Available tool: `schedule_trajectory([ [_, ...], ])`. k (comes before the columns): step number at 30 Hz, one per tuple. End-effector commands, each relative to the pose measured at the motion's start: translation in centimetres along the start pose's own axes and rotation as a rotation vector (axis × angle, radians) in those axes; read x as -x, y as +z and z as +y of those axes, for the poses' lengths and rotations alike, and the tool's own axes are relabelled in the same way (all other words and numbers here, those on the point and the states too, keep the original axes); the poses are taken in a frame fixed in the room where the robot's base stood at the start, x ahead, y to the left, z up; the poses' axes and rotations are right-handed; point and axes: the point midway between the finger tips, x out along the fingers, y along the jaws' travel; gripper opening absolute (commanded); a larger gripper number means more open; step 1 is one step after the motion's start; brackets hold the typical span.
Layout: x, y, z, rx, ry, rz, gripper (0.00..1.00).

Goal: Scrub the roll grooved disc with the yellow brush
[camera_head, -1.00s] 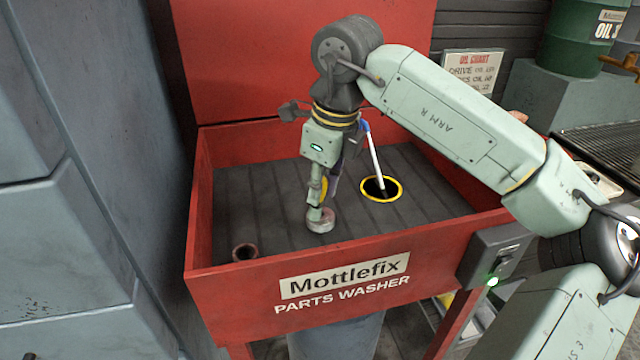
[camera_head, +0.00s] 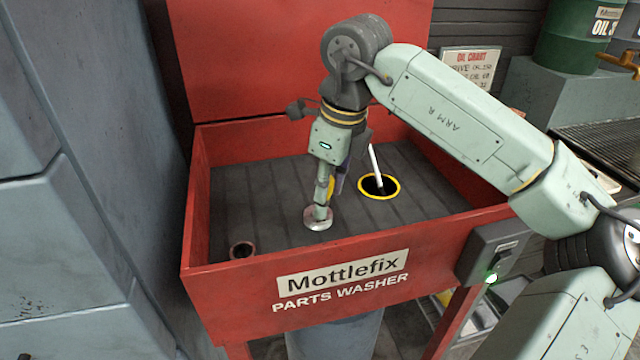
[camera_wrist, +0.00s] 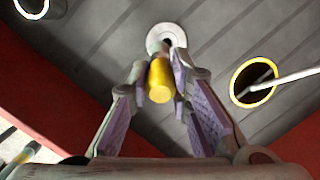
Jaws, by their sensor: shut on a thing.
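My gripper (camera_head: 322,207) points down into the red parts washer (camera_head: 230,285). In the wrist view its fingers (camera_wrist: 163,78) are closed around the yellow brush (camera_wrist: 160,80), whose rounded yellow end faces the camera. In the head view only a sliver of yellow (camera_head: 331,185) shows beside the fingers. The grey roll grooved disc (camera_head: 318,222) lies on the ribbed tray floor right below the fingers. It also shows beyond the brush in the wrist view (camera_wrist: 156,41). The brush's far end is over the disc; its contact with the disc is hidden.
A yellow-rimmed hole (camera_head: 392,194) with a white stick (camera_head: 375,163) standing in it lies right of my gripper. A small brown ring (camera_head: 242,250) sits in the front left corner. The red walls surround the tray; the floor at left is clear.

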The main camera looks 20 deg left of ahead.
Motion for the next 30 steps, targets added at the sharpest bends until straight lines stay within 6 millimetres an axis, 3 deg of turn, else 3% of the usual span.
schedule_trajectory([
  [13, -0.1, -1.2, -1.1, 0.0, 0.0, 0.0, 0.0],
  [30, -0.5, 0.4, 0.6, 0.004, 0.002, 0.002, 0.0],
])
